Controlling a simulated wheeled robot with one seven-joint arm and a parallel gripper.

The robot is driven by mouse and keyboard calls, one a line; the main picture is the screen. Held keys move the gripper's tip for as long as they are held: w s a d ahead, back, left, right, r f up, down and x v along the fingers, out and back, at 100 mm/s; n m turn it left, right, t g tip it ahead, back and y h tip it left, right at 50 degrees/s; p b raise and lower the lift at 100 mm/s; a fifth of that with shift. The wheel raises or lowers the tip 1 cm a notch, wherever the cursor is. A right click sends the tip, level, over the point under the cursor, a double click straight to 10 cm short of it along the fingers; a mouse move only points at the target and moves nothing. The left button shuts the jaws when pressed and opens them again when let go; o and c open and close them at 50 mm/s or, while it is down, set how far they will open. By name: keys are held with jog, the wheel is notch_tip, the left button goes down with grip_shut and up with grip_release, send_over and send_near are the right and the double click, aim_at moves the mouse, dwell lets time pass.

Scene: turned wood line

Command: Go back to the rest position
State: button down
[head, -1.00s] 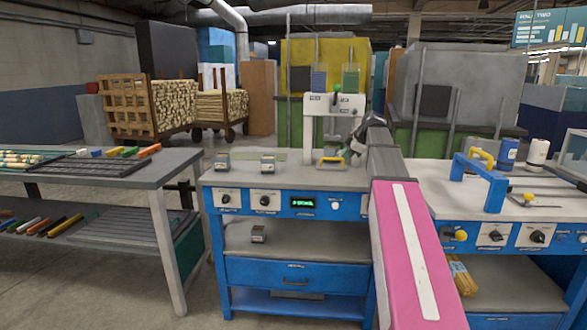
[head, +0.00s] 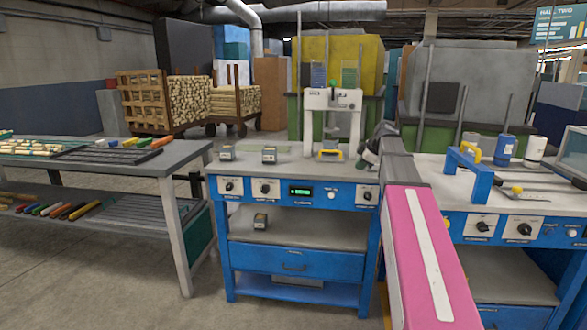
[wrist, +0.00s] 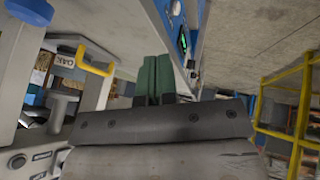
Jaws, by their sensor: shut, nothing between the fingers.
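My gripper (head: 368,155) is near the right end of the blue workbench (head: 291,261), just right of the white press (head: 332,120). It appears above the bench top, and no object shows in it. In the wrist view its two dark green fingers (wrist: 153,77) are together with nothing between them. The press with its yellow handle (wrist: 96,61) is at the left of that view. My pink arm link hides part of the right side of the benches in the head view.
Two small grey blocks (head: 227,153) (head: 269,155) sit on the bench top, and one (head: 260,221) is on its shelf. A second bench with a blue frame (head: 476,178) stands right. A grey table (head: 181,156) stands left, with open floor in front.

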jog(key=s+a+f+m+g+h, duration=0.2)
jog(key=s+f+m, duration=0.5)
jog(key=s+f, duration=0.7)
jog(key=s+a+f+m+g+h, duration=0.2)
jog(key=s+a+f+m, duration=0.3)
jog(key=s+f, duration=0.9)
notch_tip(320, 180, down, 8)
jog(key=m+g, duration=0.1)
jog(key=m, duration=0.2)
jog(key=shift+s+a+h, duration=0.15)
jog(key=shift+a+h, duration=0.15)
